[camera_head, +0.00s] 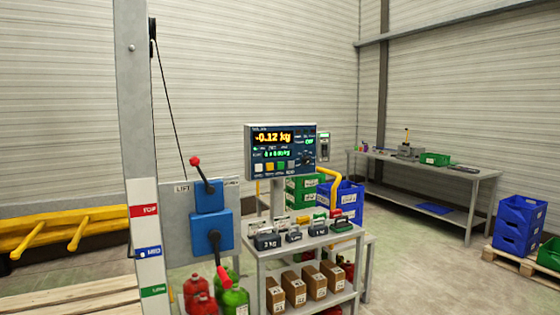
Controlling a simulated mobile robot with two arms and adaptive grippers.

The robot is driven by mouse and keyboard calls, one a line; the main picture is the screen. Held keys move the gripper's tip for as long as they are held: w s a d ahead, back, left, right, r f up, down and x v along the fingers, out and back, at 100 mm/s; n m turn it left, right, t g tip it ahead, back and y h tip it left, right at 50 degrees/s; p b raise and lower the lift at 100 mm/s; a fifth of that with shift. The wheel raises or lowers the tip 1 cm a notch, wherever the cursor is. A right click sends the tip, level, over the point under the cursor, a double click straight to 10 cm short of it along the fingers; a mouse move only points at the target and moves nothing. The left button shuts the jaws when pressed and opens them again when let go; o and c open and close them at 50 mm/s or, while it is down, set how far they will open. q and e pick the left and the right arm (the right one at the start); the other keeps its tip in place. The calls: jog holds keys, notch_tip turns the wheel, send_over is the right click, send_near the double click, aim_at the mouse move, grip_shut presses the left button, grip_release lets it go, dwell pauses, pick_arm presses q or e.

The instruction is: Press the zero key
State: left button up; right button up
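A scale indicator (251,142) stands on a post behind a small grey table, near the middle of the head view. Its upper display (273,137) reads -0.12 kg in orange, with smaller green text below. A row of small keys (281,166) runs along the bottom of its face: whitish, yellow, green and grey ones. Their labels are too small to read, so I cannot tell which is the zero key. Neither of my grippers is in view, and nothing covers the indicator's face.
The small table (300,243) holds several weights (267,239), with brown boxes (297,286) on its lower shelf. A pillar (135,90) and blue lever box (209,231) stand to its left, above red and green canisters (235,301). A workbench (480,174) stands at back right; open floor lies before it.

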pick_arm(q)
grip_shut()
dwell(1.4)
